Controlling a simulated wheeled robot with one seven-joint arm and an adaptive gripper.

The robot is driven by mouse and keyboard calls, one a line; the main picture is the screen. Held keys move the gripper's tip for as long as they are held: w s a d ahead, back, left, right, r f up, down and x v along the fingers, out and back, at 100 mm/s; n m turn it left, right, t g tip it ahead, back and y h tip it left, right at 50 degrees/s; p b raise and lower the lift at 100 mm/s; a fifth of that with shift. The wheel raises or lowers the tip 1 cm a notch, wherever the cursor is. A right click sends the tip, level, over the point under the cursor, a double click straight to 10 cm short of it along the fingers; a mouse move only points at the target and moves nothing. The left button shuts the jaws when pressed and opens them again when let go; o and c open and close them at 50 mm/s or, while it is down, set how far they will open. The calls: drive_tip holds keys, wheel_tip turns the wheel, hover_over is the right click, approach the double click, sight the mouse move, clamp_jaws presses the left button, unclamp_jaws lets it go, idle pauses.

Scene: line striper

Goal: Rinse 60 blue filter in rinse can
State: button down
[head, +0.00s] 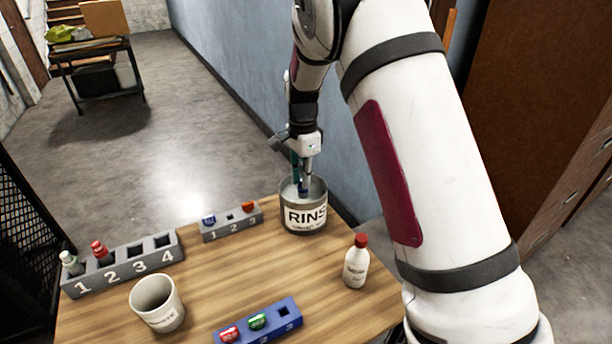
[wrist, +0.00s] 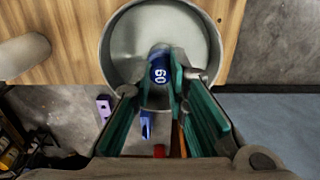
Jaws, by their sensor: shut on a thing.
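The rinse can (head: 305,216) is a grey metal can with a white label, at the back right of the wooden table. My gripper (head: 303,178) points down over its mouth. In the wrist view my gripper (wrist: 174,88) is shut on the blue filter (wrist: 160,70), which is marked 60. The filter is inside the can's rim (wrist: 107,52), near the wall closest to the wrist camera. Pale liquid or a pale bottom shows in the can; I cannot tell whether the filter touches it.
A grey rack (head: 232,227) holds a blue and an orange-red piece. Another grey rack (head: 124,266), a white cup (head: 157,303), a blue rack (head: 262,322) with red and green pieces, and a red-capped bottle (head: 356,263) stand nearby. The blue wall (head: 235,95) is behind the table.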

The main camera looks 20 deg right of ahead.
wheel_tip(320, 180, up, 13)
drive_tip(key=p, duration=0.2)
idle(0.9)
drive_tip(key=shift+a, duration=0.1)
idle(0.3)
